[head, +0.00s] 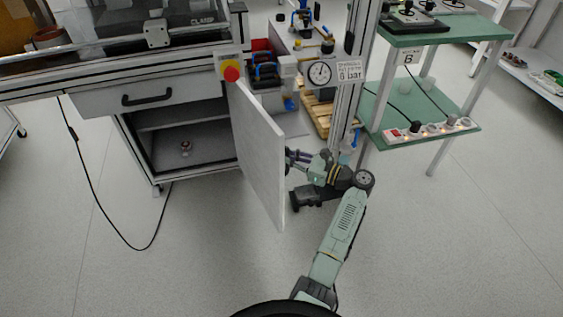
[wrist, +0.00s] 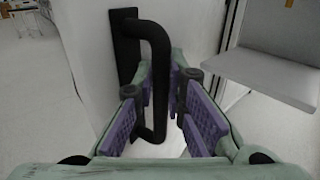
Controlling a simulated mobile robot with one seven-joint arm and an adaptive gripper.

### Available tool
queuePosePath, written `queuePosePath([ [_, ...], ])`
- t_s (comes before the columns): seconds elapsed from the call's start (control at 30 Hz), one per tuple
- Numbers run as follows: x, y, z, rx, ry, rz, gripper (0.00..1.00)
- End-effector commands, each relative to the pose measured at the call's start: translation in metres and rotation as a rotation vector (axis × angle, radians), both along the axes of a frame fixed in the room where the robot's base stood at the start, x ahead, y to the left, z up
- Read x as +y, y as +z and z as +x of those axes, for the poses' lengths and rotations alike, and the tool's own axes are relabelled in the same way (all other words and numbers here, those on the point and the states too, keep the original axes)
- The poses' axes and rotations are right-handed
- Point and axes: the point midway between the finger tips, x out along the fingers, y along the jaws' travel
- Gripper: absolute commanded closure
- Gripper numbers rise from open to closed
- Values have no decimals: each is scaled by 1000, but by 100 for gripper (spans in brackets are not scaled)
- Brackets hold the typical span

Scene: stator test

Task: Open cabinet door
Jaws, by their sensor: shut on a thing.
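The cabinet door (head: 262,150) is a light grey panel that stands swung out from the cabinet (head: 180,125), so the inside is open to view. The door's black bar handle (wrist: 160,70) is on its outer face and shows in the wrist view; in the head view it is mostly hidden by the door and my gripper. My gripper (head: 296,158) is at the outer side of the door, to its right. In the wrist view my gripper (wrist: 166,90) has its purple-padded fingers on both sides of the handle, shut on it.
A drawer (head: 150,97) is above the opening. A black cable (head: 90,190) hangs to the floor at left. A green shelf table (head: 430,130) stands at right. The floor in front of the door is clear.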

Motion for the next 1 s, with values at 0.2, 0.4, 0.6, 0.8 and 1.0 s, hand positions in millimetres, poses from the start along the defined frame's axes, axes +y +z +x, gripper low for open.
queuePosePath([
  [0.2,0,1,4,0,14,-1,100],
  [0.4,1,1,4,0,15,-1,100],
  [0.6,1,1,4,0,14,-2,82],
  [0.8,-1,0,3,0,13,-1,69],
  [1.0,-1,0,3,0,12,-1,68],
])
